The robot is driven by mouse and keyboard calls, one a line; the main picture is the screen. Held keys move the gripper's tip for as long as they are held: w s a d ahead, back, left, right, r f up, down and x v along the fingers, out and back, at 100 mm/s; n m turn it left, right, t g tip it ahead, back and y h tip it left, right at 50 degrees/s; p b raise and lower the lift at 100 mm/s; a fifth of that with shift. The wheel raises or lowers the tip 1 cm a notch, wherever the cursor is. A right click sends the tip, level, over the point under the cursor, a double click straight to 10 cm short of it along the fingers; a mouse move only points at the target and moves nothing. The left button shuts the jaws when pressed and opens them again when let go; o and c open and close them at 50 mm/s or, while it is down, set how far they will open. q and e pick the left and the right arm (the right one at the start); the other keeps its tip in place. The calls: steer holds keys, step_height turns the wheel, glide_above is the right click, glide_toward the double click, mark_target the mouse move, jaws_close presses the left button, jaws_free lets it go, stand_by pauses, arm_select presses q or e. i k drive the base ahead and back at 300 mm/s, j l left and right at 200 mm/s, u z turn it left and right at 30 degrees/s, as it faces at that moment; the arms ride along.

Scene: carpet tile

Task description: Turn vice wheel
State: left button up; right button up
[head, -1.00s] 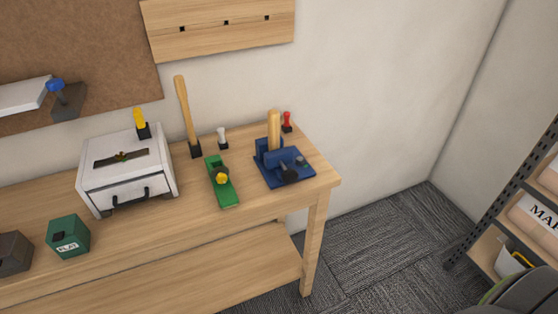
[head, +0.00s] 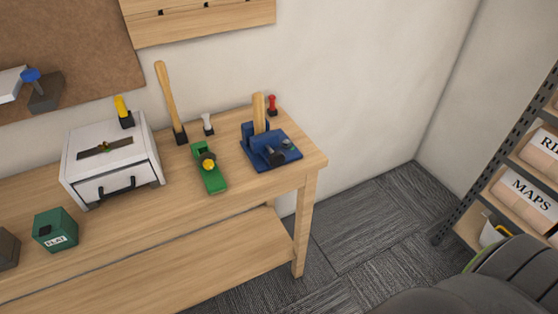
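A blue vice (head: 256,149) sits on its blue base plate near the right end of the wooden workbench. An upright light wooden piece (head: 258,113) stands in the vice, between or beside its jaws; I cannot tell which. A dark wheel or knob (head: 275,157) shows at the front of the vice. Its details are too small to tell. Neither of my grippers is in view. A dark grey rounded part, probably my own arm, fills the lower right corner, away from the vice.
The workbench (head: 235,213) also holds a green tool with a yellow knob (head: 209,180), a white drawer box (head: 85,163), a green box (head: 54,229) and several upright tools. A shelf with labelled boxes (head: 532,198) stands at right. Carpet (head: 365,222) between is clear.

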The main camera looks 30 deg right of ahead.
mark_target(277, 159)
steer(key=l+u, duration=0.1)
steer(key=u, duration=0.35)
steer(key=l+u, duration=0.15)
steer(key=u, duration=0.3)
steer(key=l+u, duration=0.1)
steer(key=u, duration=0.35)
steer(key=k+l+u, duration=0.2)
steer(key=l, duration=0.3)
steer(key=l+u, duration=0.2)
steer(key=l, duration=0.3)
steer(key=k+l+u, duration=0.2)
steer(key=l, duration=0.25)
steer(key=k+l+u, duration=0.2)
steer(key=l, duration=0.2)
steer(key=k+l+u, duration=0.2)
steer(key=k+l, duration=0.3)
steer(key=l, duration=0.2)
